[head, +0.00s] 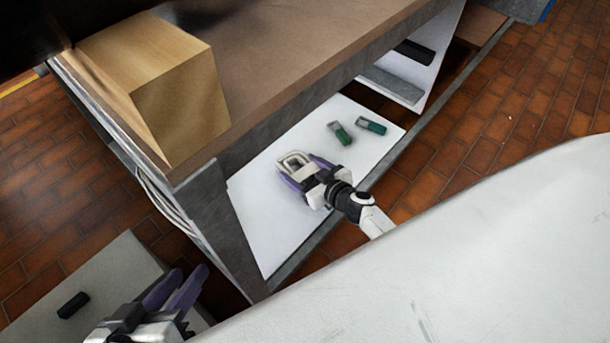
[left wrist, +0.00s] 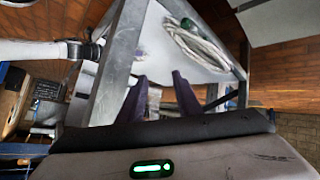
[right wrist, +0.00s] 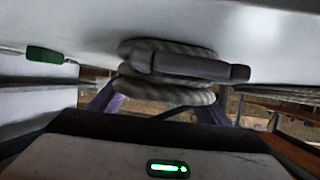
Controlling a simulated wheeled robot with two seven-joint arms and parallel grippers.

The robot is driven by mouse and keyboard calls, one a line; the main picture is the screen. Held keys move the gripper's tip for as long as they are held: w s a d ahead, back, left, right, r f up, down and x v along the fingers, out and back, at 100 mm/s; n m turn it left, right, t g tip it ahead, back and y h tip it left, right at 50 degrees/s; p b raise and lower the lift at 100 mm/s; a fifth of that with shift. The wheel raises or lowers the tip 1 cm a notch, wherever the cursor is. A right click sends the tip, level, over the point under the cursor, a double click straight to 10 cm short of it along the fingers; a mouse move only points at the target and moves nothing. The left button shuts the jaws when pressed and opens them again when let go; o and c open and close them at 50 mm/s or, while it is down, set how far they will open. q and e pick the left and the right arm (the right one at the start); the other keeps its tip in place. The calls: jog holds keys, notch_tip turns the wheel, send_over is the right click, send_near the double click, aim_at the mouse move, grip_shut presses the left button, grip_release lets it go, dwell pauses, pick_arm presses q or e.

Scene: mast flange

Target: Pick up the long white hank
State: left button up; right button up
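In the head view, long white strands (head: 165,205) hang down the left end of the bench. In the left wrist view a long white looped hank (left wrist: 200,46) shows beyond my left fingers. My left gripper (head: 178,285) is open and empty, low at the left in the head view and apart from those strands. My right gripper (head: 308,173) is over the white lower shelf, its fingers either side of a smaller pale rope coil (head: 291,160) with a grey band. That coil fills the right wrist view (right wrist: 165,95); I cannot tell whether the fingers grip it.
The white shelf (head: 260,235) also holds two green-and-grey items (head: 341,133) (head: 371,125). A cardboard-coloured box (head: 180,105) stands on the brown bench top (head: 290,55). A bench leg (head: 226,225) rises between my two grippers. A dark block (head: 73,304) lies on a grey surface (head: 95,270) at lower left.

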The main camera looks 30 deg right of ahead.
jog(key=c, duration=0.4)
jog(key=shift+o, duration=0.2)
jog(key=shift+r+p, duration=0.45)
jog(key=shift+r, duration=0.1)
notch_tip(320, 180, up, 6)
jog(key=p, duration=0.4)
jog(key=shift+r+p, duration=0.1)
jog(key=shift+p, duration=0.2)
pick_arm(q)
jog(key=s+a+r+y+p, duration=0.3)
jog(key=a+r+p, duration=0.4)
jog(key=p, duration=1)
jog(key=shift+a+n+t+y, duration=0.2)
jog(key=shift+n+t+y, duration=0.1)
jog(key=shift+n, duration=0.1)
pick_arm(e)
notch_tip(320, 180, up, 21)
